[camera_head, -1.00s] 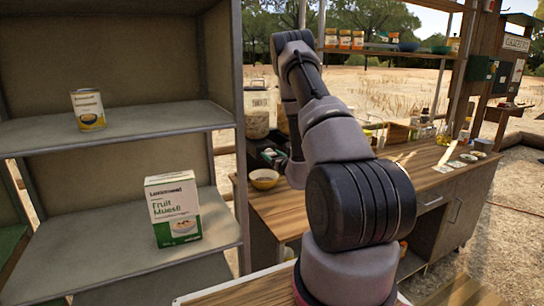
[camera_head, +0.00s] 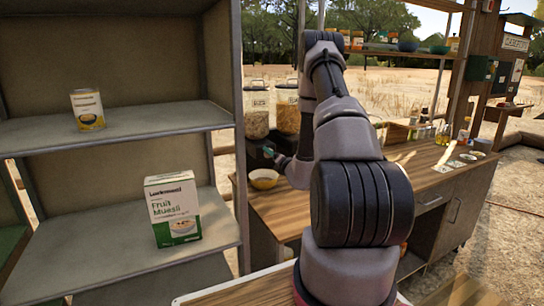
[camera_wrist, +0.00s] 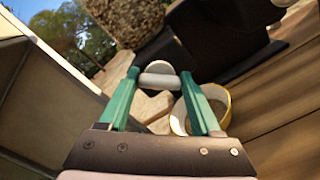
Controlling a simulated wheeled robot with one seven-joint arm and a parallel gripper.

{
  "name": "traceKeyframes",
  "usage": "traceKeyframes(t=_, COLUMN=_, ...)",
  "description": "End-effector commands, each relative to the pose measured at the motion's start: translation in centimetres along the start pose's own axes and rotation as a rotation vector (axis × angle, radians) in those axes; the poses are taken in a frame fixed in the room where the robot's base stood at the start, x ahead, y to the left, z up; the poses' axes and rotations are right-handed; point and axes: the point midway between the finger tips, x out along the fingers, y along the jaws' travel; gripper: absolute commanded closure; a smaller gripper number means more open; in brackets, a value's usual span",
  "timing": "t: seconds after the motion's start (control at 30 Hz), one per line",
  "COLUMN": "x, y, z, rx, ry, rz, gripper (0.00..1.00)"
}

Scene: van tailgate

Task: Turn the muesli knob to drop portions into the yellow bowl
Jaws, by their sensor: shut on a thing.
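My gripper (camera_wrist: 160,76) has green fingers, shut on a pale grey knob (camera_wrist: 158,80) in the wrist view. In the head view, my gripper (camera_head: 270,153) is small, at the black base (camera_head: 255,153) below two clear dispensers. The left dispenser (camera_head: 257,120) and the right dispenser (camera_head: 288,115) hold brownish food. Their labels are too small to read surely. The yellow bowl (camera_head: 264,184) stands on the wooden counter in front of the base. In the wrist view, the bowl (camera_wrist: 228,98) is partly hidden behind the right finger. Its contents cannot be made out.
A grey shelf (camera_head: 110,118) stands at left, with a can (camera_head: 88,108) and a Fruit Muesli box (camera_head: 173,212). The counter (camera_head: 285,215) carries bottles (camera_head: 440,132) and small dishes (camera_head: 470,157) further right. My arm covers the counter's middle.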

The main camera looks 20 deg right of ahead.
Motion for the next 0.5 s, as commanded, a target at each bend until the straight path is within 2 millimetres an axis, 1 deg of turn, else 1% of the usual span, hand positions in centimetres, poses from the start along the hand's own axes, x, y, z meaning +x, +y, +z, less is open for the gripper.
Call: traceKeyframes(t=0.5, x=-0.09, y=-0.34, z=-0.1, rx=0.482, ry=0.0, rz=-0.002, gripper=0.91)
